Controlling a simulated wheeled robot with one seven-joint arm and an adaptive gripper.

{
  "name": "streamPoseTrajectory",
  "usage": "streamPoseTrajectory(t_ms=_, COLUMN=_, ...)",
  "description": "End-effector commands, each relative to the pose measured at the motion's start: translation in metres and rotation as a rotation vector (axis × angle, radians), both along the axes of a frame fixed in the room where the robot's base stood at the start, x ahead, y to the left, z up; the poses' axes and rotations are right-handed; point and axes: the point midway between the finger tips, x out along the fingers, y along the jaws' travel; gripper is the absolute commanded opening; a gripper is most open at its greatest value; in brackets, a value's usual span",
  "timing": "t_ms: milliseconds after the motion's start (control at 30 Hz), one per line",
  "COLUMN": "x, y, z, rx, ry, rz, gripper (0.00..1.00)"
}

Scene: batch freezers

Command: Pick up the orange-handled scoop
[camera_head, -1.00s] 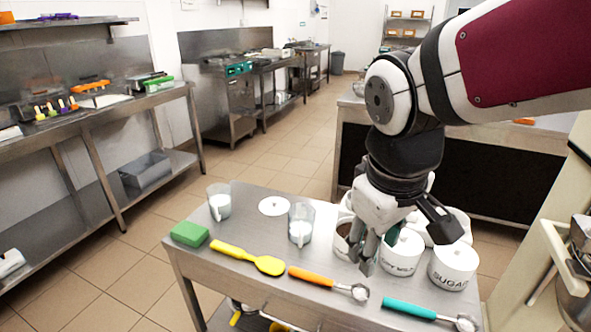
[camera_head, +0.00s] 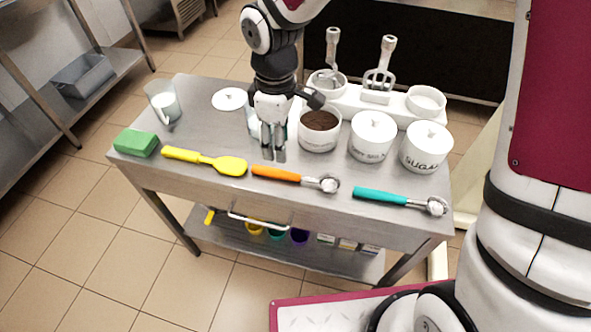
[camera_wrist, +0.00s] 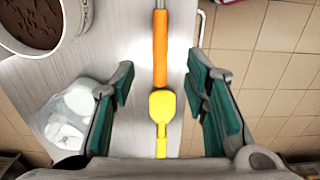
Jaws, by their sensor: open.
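The orange-handled scoop (camera_head: 295,179) lies on the steel cart top near its front edge, its metal bowl to the right. In the wrist view its orange handle (camera_wrist: 160,50) runs lengthwise between the open fingers, with the bowl out of the frame. My gripper (camera_head: 273,156) is open and empty, above the cart just behind the handle's left end. In the wrist view my gripper (camera_wrist: 161,95) shows green pads on either side of the handle and the yellow spatula. Whether the fingertips touch anything cannot be told.
A yellow spatula (camera_head: 207,161) lies left of the scoop, and a teal-handled scoop (camera_head: 398,199) lies right. A green sponge (camera_head: 136,142) is at the left corner. Behind stand a glass jug (camera_head: 163,101), a canister of brown powder (camera_head: 319,130) and the sugar canister (camera_head: 426,147).

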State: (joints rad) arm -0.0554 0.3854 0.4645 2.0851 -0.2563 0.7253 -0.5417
Motion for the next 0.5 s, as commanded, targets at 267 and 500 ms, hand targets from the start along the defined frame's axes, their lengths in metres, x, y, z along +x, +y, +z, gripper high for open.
streamPoseTrajectory(t_ms=267, x=0.0, y=0.0, z=-0.043, rx=-0.001, ry=0.003, rz=-0.001, gripper=0.42)
streamPoseTrajectory(t_ms=500, x=0.0, y=0.0, z=-0.061, rx=-0.001, ry=0.004, rz=-0.002, gripper=0.42)
